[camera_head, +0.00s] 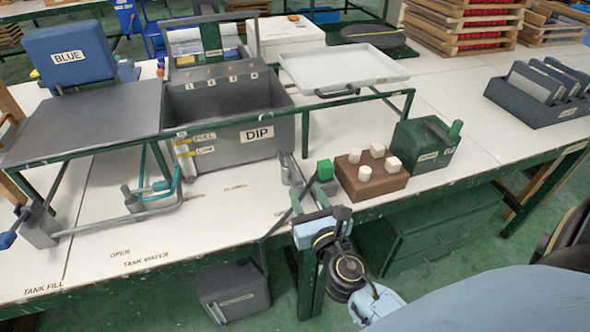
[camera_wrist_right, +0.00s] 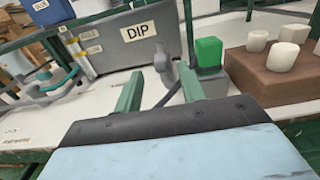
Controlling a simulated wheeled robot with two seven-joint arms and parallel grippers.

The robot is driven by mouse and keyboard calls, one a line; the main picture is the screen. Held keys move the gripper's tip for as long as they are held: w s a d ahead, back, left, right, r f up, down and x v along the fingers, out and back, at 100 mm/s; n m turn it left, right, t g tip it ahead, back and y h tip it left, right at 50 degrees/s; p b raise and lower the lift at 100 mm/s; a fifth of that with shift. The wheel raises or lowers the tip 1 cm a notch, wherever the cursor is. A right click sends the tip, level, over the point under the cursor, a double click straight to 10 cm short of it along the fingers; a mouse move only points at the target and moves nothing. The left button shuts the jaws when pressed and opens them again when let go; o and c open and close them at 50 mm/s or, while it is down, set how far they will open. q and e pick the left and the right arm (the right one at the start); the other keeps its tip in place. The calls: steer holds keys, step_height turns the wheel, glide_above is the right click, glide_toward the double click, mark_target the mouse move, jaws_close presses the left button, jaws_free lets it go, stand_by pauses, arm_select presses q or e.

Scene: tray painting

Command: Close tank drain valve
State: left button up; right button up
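The grey dip tank (camera_head: 200,110), labelled DIP, stands on the white bench. A grey valve fitting (camera_head: 288,168) sits at its lower right front; the wrist view shows a grey rounded part of it (camera_wrist_right: 164,66). A green block (camera_head: 325,169) is just right of the fitting, also in the wrist view (camera_wrist_right: 208,52). I cannot tell whether the valve is open or closed. My right gripper (camera_head: 310,197) is at the bench's front edge, before the fitting. Its two green fingers (camera_wrist_right: 160,90) are apart with nothing visible between them. My left gripper is out of view.
A brown block with white pegs (camera_head: 353,184) and a dark green box (camera_head: 418,146) stand right of my right gripper. Grey piping (camera_head: 135,205) runs along the left front. A dark bin (camera_head: 235,290) is below the bench. The front bench around the OPEN label is clear.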

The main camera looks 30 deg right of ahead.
mark_target(296, 174)
steer(key=x, duration=0.8)
steer(key=shift+w, duration=0.2)
jaws_close()
